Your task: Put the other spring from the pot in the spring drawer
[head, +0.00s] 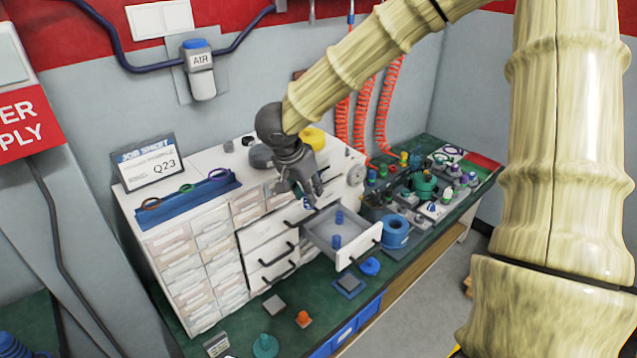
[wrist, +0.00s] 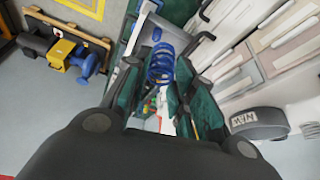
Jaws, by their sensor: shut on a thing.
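My gripper (head: 309,202) is shut on a blue spring, a coil that shows between the fingers in the wrist view (wrist: 160,66). In the head view my fingers mostly hide it. The gripper is above the back left part of the pulled-out drawer (head: 357,252), and the spring is apart from the drawer floor. Two small blue upright pieces (head: 337,241) stand in the drawer; I cannot tell if they are springs. A blue round pot (head: 396,232) stands on the green bench right of the drawer; its inside is not clear.
The white cabinet (head: 265,232) has other drawers with dark handles, all shut. A blue knob-like part (head: 370,266) lies near the open drawer's front. A crowded fixture with a green part (head: 425,186) fills the bench at right. A yellow part (head: 313,138) is on the cabinet top.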

